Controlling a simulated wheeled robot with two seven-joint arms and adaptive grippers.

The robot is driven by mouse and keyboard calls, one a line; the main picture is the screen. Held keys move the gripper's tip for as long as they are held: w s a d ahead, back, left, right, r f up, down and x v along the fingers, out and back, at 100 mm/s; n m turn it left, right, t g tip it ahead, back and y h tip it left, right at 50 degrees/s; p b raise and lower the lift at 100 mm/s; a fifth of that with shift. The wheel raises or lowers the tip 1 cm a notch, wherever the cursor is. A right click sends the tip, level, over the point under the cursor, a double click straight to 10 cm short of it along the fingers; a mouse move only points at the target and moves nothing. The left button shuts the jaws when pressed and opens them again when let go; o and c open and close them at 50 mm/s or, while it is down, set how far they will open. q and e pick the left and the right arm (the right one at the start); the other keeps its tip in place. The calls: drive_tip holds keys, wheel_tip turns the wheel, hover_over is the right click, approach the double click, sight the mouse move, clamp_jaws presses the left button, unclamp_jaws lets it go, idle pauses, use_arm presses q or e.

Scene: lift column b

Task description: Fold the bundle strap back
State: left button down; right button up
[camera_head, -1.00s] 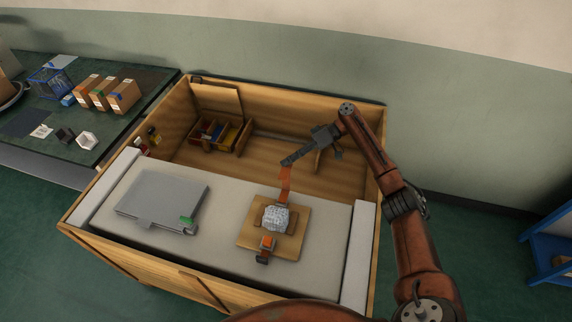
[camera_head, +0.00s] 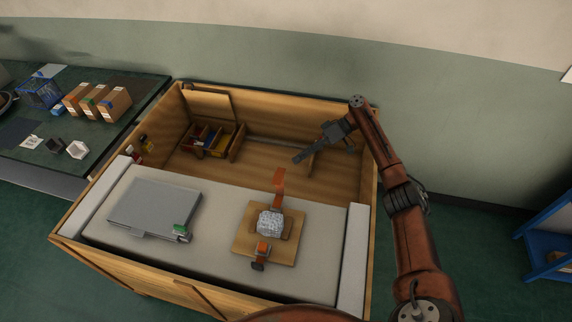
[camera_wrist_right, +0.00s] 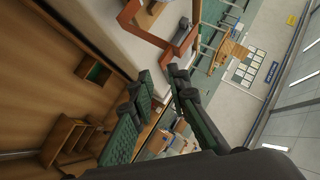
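The bundle (camera_head: 270,222) is a pale, grey-white block on a wooden board (camera_head: 289,248) on the light bench top. An orange strap (camera_head: 279,188) rises behind the bundle, its upper end standing free and bent. A shorter orange piece with a dark end (camera_head: 261,252) lies at the board's front. My right gripper (camera_head: 297,160) is just right of and above the strap's upper end in the head view, with a gap between. In the right wrist view its two fingers (camera_wrist_right: 160,74) stand apart with nothing between them. My left gripper is not in view.
A grey flat case (camera_head: 155,205) with a green tab lies left of the board. A divided wooden tray (camera_head: 238,145) sits in the recess behind. The wooden walls (camera_head: 300,103) enclose the bench. A side table (camera_head: 105,135) with small boxes stands left.

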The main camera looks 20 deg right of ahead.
drive_tip(key=d+r, duration=0.3)
drive_tip(key=shift+w+d+r, duration=0.2)
drive_tip(key=shift+w+d, duration=0.05)
drive_tip(key=shift+d, duration=0.15)
